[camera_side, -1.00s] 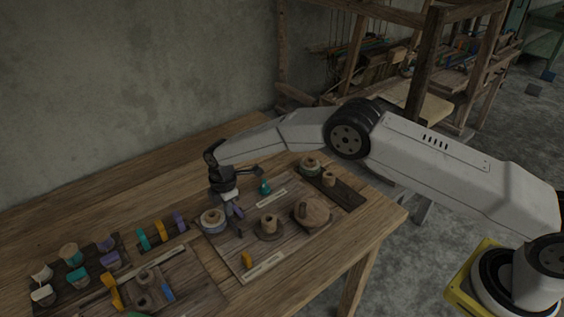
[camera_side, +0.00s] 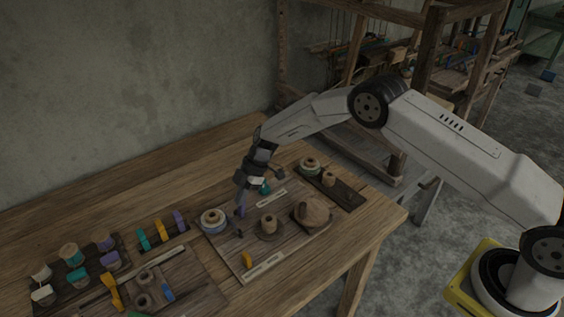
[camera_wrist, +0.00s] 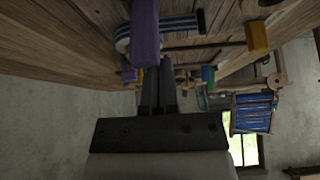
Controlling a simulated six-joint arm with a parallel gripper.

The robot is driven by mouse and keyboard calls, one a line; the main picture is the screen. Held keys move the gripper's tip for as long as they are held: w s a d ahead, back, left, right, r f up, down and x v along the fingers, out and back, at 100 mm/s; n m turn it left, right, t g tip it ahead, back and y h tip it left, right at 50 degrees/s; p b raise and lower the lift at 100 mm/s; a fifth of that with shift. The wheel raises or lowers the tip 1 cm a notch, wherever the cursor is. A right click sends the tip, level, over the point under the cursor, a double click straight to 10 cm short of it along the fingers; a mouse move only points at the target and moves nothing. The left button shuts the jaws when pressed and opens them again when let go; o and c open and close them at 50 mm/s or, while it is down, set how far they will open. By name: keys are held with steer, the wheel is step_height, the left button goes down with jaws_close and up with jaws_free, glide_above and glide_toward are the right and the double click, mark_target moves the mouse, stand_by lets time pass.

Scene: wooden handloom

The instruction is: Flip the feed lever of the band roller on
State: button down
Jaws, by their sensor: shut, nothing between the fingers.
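The band roller (camera_side: 212,219) is a round white and blue roll on the left of the wooden board; its blue-striped band shows in the wrist view (camera_wrist: 180,25). A purple lever (camera_side: 241,211) stands just right of the roll and looks nearly upright in the side view. In the wrist view the purple lever (camera_wrist: 146,35) is large and close, in front of my fingertips. My gripper (camera_side: 243,189) is shut and empty, pointing down just above the lever. Its fingers (camera_wrist: 157,72) also show in the wrist view. I cannot tell whether they touch the lever.
On the board, a wooden spool (camera_side: 268,226), a brown rounded block (camera_side: 312,213) and a yellow lever (camera_side: 247,259) stand to the right and front. A teal piece (camera_side: 265,187) is close to my gripper. Several coloured spools fill the left side of the table.

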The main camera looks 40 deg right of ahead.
steer(key=shift+d+f+y, duration=0.1)
steer(key=shift+d+y, duration=0.35)
steer(key=shift+y, duration=0.15)
steer(key=shift+a, duration=0.1)
steer(key=shift+r, duration=0.25)
steer(key=shift+r, duration=0.6)
step_height(320, 180, up, 9)
steer(key=d, duration=0.2)
stand_by(0.6)
